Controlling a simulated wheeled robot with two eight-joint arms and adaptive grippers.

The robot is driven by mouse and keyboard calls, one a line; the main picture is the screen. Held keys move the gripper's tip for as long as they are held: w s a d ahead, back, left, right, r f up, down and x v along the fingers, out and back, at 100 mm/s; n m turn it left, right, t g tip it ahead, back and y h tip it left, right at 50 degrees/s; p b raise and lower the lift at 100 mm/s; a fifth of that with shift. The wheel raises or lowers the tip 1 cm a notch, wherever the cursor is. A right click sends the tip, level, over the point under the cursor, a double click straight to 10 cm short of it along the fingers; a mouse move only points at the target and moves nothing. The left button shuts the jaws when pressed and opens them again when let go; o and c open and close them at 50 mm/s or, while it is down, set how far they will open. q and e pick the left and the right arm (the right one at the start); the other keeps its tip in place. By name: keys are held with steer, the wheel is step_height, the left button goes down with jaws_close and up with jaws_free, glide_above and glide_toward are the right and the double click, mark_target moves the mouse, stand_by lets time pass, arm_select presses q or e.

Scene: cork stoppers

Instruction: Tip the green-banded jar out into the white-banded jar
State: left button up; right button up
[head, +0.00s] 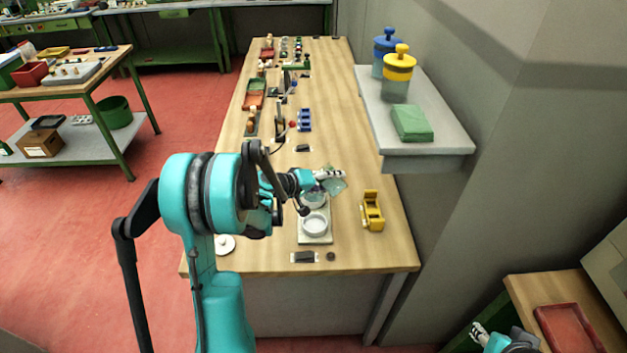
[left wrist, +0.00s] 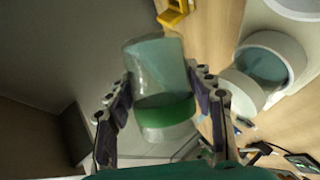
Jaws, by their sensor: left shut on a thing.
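The green-banded jar (left wrist: 160,78) is clear, with a green band around it. My left gripper (head: 330,176) is shut on it, with one finger on each side in the left wrist view (left wrist: 166,100). In the head view the jar (head: 336,183) is tilted over the table, close to the white-banded jar (head: 314,225). That jar stands on a pale board; its white ring also shows in the left wrist view (left wrist: 283,49). I cannot make out the contents of either jar. My right gripper (head: 478,332) is at the bottom right, away from the jars; its opening is unclear.
A yellow object (head: 372,212) stands right of the board (head: 315,239). A white round lid (head: 226,244) lies to the left, partly behind my arm. Small dark items lie near the front edge. A grey shelf (head: 440,139) holds canisters and a green block (head: 412,123).

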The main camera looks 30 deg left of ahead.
arm_select(q)
steer(key=shift+a+f+n+h+b, duration=0.1)
steer(key=shift+f+n+h+b, duration=0.25)
steer(key=shift+n+h, duration=0.3)
stand_by(1.9)
steer(key=shift+w+a+r+n+h+b, duration=0.2)
steer(key=shift+a+r+n+h+b, duration=0.15)
steer(key=shift+a+r+n+h, duration=0.15)
stand_by(1.5)
steer(key=shift+a+r+n+h+b, duration=0.35)
steer(key=shift+n+h+b, duration=0.2)
steer(key=shift+n+b, duration=0.2)
stand_by(1.5)
